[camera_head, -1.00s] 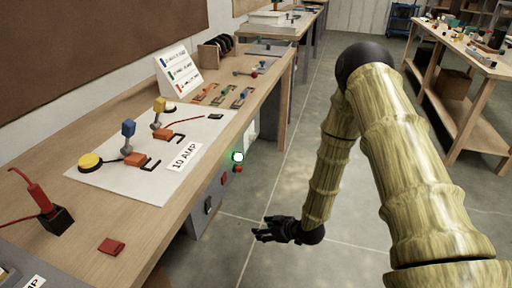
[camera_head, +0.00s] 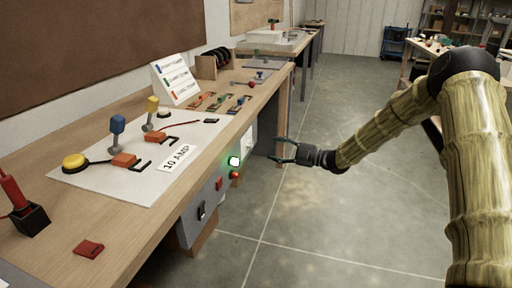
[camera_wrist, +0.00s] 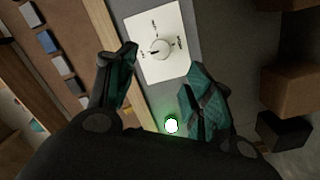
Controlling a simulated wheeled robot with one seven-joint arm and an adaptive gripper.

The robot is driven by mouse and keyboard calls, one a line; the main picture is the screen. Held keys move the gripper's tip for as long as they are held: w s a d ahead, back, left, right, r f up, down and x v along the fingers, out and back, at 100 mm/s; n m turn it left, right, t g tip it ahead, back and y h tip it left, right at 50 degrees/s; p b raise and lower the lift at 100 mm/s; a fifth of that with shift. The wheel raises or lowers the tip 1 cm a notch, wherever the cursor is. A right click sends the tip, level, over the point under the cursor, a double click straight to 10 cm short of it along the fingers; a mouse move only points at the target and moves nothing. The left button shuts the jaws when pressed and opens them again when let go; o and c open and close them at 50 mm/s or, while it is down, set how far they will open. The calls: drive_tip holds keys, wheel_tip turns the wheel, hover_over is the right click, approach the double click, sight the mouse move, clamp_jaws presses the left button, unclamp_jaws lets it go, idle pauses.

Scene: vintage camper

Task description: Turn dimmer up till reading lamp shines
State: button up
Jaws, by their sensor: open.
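The dimmer knob (camera_wrist: 160,48) is a small round whitish knob on a white plate (camera_wrist: 146,22) with dark markings, seen in the wrist view. In the head view the plate (camera_head: 249,141) shows edge-on on the bench's front panel, and its knob cannot be made out. My gripper (camera_head: 279,151) is open and empty, a short way right of the plate. In the wrist view its fingertips (camera_wrist: 161,61) lie to either side of the knob, apparently short of it. I cannot identify a reading lamp in either view.
A glowing green light (camera_head: 235,161), red buttons (camera_head: 235,175) and a black switch (camera_head: 202,211) sit on the panel nearer me. The wooden bench (camera_head: 50,215) edge runs above. A white board (camera_head: 110,181) with levers lies on top.

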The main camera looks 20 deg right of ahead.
sight(252, 144)
drive_tip(key=x, duration=0.8)
drive_tip(key=shift+w+a, duration=0.25)
drive_tip(key=shift+a, duration=0.05)
drive_tip(key=shift+c, duration=0.2)
drive_tip(key=c, duration=1)
